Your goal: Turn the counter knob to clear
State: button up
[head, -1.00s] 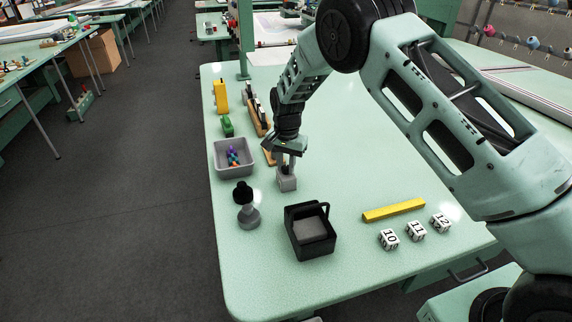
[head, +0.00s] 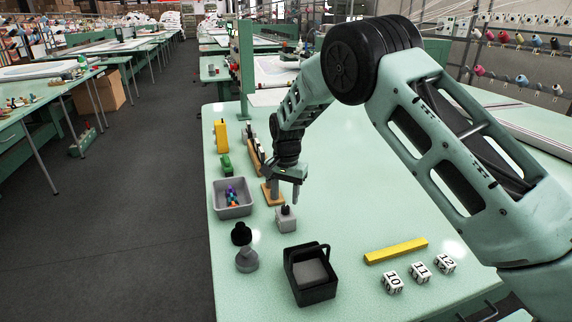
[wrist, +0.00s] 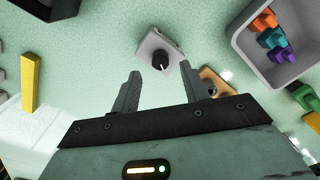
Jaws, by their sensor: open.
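The counter is a small light grey block (head: 286,221) on the pale green table, with a black knob (head: 285,209) on top. In the wrist view the grey block (wrist: 153,42) lies just beyond the fingertips, and its black knob (wrist: 160,61) shows a white pointer mark. My gripper (head: 290,194) is above and slightly behind the counter, apart from it. In the wrist view my gripper (wrist: 161,72) is open and empty, with the knob lined up between its fingers. I cannot read any marking for clear.
A grey tray (head: 234,211) with several coloured pieces stands left of the counter. A black basket (head: 313,292), a dark-topped grey stamp-like piece (head: 246,260), a yellow bar (head: 396,251) and number cubes (head: 420,272) stand nearer. A wooden base (head: 271,195) is close behind.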

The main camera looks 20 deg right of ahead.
aim_at(286, 207)
notch_tip(286, 207, up, 13)
jog(key=b, duration=0.1)
jog(key=shift+r, duration=0.2)
jog(key=shift+s+d, duration=0.1)
jog(key=s+a+r+n, duration=0.1)
jog(key=s+a+n, duration=0.2)
jog(key=s, duration=0.4)
jog(key=s+a+r+n+y, duration=0.1)
jog(key=s+a+n, duration=0.15)
jog(key=s, duration=0.45)
jog(key=s+a+r+n, duration=0.1)
jog(key=s+a+n, duration=0.1)
jog(key=s+a, duration=0.35)
jog(key=s+d+f+n, duration=0.2)
jog(key=s+n, duration=0.2)
jog(key=s, duration=0.7)
jog(key=s+d+f+n, duration=0.1)
jog(key=s+n, duration=0.3)
jog(key=s, duration=0.7)
jog(key=shift+s+d+f+h, duration=0.3)
jog(key=shift+s+d+f, duration=0.1)
jog(key=shift+d, duration=0.5)
